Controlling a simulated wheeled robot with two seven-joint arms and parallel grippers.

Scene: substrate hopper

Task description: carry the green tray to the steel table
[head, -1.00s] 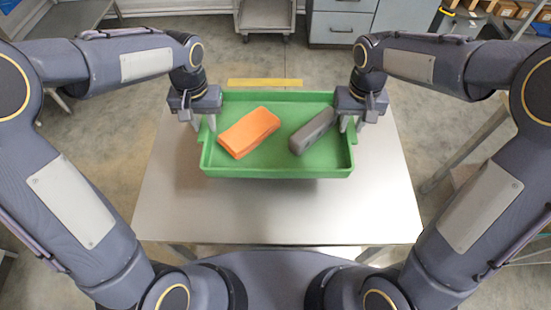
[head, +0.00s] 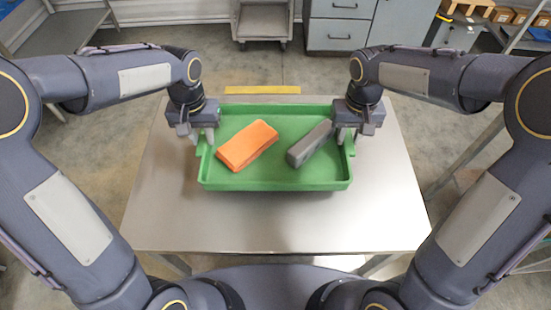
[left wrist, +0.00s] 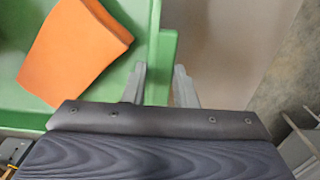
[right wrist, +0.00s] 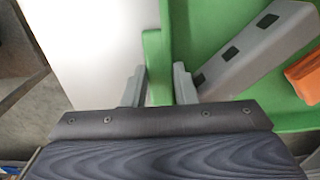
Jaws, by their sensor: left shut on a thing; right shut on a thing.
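The green tray (head: 275,186) is over the steel table (head: 275,228) in the head view, roughly level. I cannot tell whether its base touches the tabletop. It holds an orange block (head: 247,146) and a grey block (head: 310,144). My left gripper (head: 203,138) is shut on the tray's left side and my right gripper (head: 345,134) on its right side. In the left wrist view the green edge (left wrist: 160,70) passes between the fingers. In the right wrist view a green edge (right wrist: 156,60) is likewise between the fingers.
Bare tabletop shows in front of and beside the tray. Behind the table are a yellow floor strip (head: 262,90), a grey cart (head: 262,24) and a grey cabinet (head: 342,30). Shelving with small boxes (head: 503,15) stands at the back right.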

